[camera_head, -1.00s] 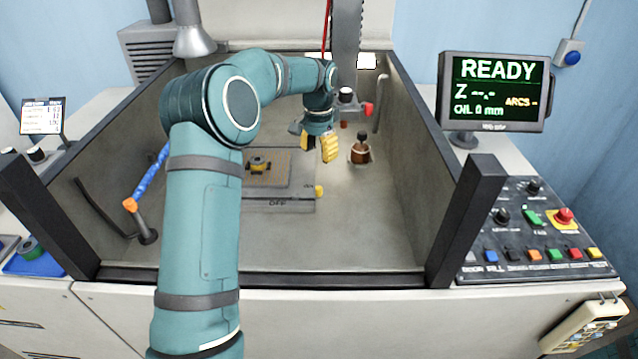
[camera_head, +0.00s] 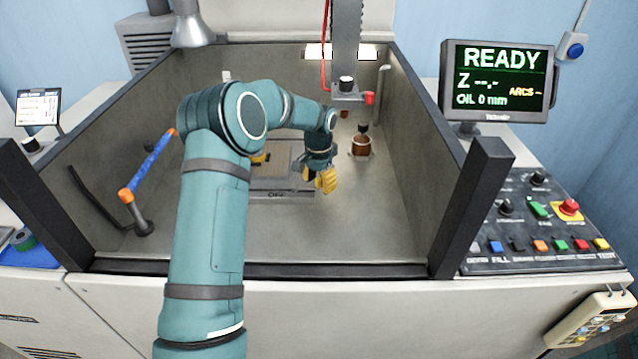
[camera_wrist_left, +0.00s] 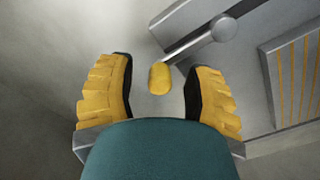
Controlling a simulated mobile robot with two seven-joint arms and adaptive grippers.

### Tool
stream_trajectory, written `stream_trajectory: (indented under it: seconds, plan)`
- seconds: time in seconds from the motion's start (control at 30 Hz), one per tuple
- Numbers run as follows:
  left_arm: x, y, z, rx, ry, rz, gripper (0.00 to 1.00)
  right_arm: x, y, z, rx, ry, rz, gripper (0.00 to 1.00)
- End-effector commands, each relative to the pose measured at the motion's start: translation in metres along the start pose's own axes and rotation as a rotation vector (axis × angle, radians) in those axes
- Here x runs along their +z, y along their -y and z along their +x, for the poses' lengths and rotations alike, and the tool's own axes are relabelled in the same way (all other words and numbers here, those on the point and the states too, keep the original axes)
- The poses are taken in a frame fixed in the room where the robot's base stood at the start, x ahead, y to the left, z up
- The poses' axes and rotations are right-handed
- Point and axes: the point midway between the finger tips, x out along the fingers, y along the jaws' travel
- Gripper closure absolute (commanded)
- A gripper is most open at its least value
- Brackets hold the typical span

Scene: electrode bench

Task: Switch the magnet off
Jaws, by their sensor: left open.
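The magnet is a grey chuck block (camera_head: 283,187) with a striped top plate, on the tank floor. Lettering on its front face is too small and partly covered to read surely now. In the left wrist view, the chuck (camera_wrist_left: 262,72) fills the right side. Its lever (camera_wrist_left: 190,45) runs from a round grey pivot to a yellow knob (camera_wrist_left: 159,78). My left gripper (camera_head: 323,182) is beside the chuck's right side, pointing down. In the wrist view its yellow fingers are open, with the knob showing between them, apart from both. The head view hides the knob behind the gripper.
A yellow workpiece (camera_head: 259,158) on the chuck is mostly behind my arm. A copper-coloured electrode (camera_head: 361,144) stands to the right, and the machine head (camera_head: 347,90) hangs above. Tank walls (camera_head: 412,150) enclose the space. A blue hose (camera_head: 151,163) stands at left.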

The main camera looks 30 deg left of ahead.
Motion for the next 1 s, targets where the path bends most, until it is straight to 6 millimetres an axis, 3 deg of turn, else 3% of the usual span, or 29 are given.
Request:
stream_trajectory:
  seconds: [0.3,0.43,0.47,1.0]
  plan:
    - [-0.0001,0.0000,0.0017,0.000,0.000,0.000,0.50,-0.0003,0.0000,0.0001,0.000,-0.001,0.000,1.00]
    - [-0.0001,0.0000,0.0016,0.000,0.000,0.000,0.95,-0.0003,0.0000,0.0001,0.000,-0.001,0.000,1.00]
    - [-0.0001,0.0000,0.0016,0.000,0.000,0.000,1.00,-0.0003,0.0000,0.0001,0.000,-0.001,0.000,1.00]
    - [0.0050,-0.0049,0.0001,0.001,0.001,0.100,1.00,0.0003,0.0023,-0.0063,0.000,0.002,0.000,1.00]
